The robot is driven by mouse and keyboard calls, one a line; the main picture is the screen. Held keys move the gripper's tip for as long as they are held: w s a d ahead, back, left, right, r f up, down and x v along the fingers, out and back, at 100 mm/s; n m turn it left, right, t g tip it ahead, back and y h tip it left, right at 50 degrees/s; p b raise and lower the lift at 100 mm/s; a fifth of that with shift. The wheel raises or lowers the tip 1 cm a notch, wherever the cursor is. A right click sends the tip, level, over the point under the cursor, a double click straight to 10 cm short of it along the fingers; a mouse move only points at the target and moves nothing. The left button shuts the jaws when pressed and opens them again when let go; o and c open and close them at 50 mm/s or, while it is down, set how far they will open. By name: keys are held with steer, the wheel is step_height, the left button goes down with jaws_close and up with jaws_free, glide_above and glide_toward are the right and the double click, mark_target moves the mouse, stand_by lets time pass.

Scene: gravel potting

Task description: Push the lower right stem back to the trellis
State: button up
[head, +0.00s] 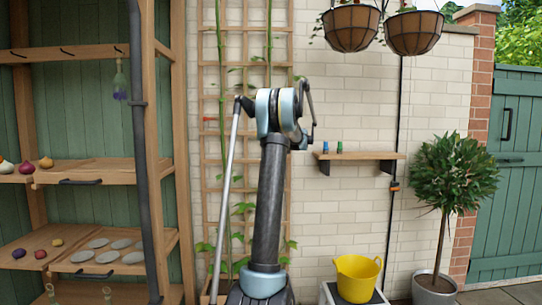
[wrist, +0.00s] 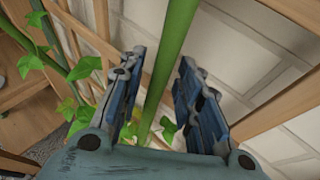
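The wooden trellis (head: 283,30) stands against the pale brick wall, with green stems climbing it; an upper stem (head: 269,40) shows on its right side. My arm covers much of the trellis's lower right part in the head view, and my gripper is hidden there. In the wrist view my gripper (wrist: 162,65) is open. A thick green stem (wrist: 168,65) runs between its two blue-grey fingers, nearer the right one; I cannot tell whether it touches. Wooden trellis slats (wrist: 230,58) and the wall lie behind the stem.
Leaves and another stem (wrist: 47,35) are left of my gripper in the wrist view. A wooden shelf unit (head: 100,170) stands left. A small wall shelf (head: 360,155), yellow bucket (head: 357,280) and potted tree (head: 450,180) are right. Hanging baskets (head: 350,28) are above.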

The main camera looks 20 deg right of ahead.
steer(key=v, duration=1.1)
steer(key=shift+s, duration=0.45)
steer(key=s+a+f+n+g, duration=0.2)
steer(key=s+a+f+n, duration=0.25)
steer(key=s+a, duration=0.4)
steer(key=s+a+f+n+g, duration=0.25)
steer(key=s+a+n, duration=0.3)
steer(key=a, duration=0.65)
steer(key=s+a+f+n+g, duration=0.2)
steer(key=s+a+f+n, duration=0.3)
steer(key=a, duration=0.6)
steer(key=s+a+f+n+g, duration=0.1)
steer(key=s+a+f+n, duration=0.15)
steer(key=s, duration=0.35)
steer(key=s+a+f+n+g+h, duration=0.1)
steer(key=s+a+f+n, duration=0.1)
steer(key=s+f+n, duration=0.35)
steer(key=s+a+f+n+g, duration=0.1)
steer(key=s+a+f+n, duration=0.15)
steer(key=s, duration=0.45)
steer(key=s+f+n+g+h, duration=0.1)
steer(key=s+f+n+h, duration=0.1)
steer(key=s+f+n, duration=0.6)
steer(key=s+f, duration=0.4)
steer(key=s, duration=0.3)
steer(key=shift+d+f+h, duration=0.2)
steer(key=shift+d+h, duration=0.1)
steer(key=shift+h, duration=0.1)
